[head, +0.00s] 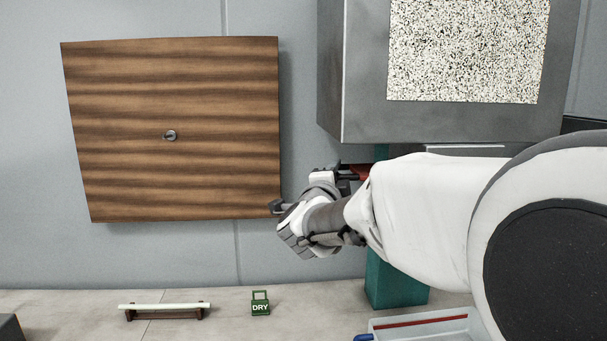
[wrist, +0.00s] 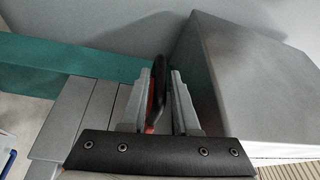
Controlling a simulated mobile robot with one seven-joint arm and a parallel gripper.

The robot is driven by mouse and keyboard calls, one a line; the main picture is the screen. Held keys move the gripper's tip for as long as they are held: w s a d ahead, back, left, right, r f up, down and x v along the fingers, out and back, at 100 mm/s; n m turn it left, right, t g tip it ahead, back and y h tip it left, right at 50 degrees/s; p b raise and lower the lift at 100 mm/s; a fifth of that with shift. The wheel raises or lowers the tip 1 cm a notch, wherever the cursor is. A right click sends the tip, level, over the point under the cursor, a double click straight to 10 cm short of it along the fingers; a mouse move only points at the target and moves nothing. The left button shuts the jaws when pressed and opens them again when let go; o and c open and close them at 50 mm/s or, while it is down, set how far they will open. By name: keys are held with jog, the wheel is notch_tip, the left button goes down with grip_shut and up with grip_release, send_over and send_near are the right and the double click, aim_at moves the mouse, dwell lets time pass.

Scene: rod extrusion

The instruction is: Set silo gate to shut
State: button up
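The silo (head: 450,118) is a grey metal box with a speckled window, at the upper right of the head view. Its grey side fills the right of the wrist view (wrist: 245,75). Under it, a red and black gate handle (head: 359,170) shows partly behind my arm. In the wrist view the handle (wrist: 157,98) stands between my two grey fingers. My gripper (head: 346,176) appears shut on it, with the fingers close to both sides in the wrist view (wrist: 166,78). The gate plate itself and its position cannot be made out.
A teal post (head: 395,285) stands below the silo. A brown wooden panel (head: 180,90) is on the wall at left. A clear tray (head: 425,322), a green DRY tag (head: 260,307) and a pale rod on a stand (head: 165,306) lie below.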

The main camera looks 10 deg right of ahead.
grip_shut()
dwell(1.1)
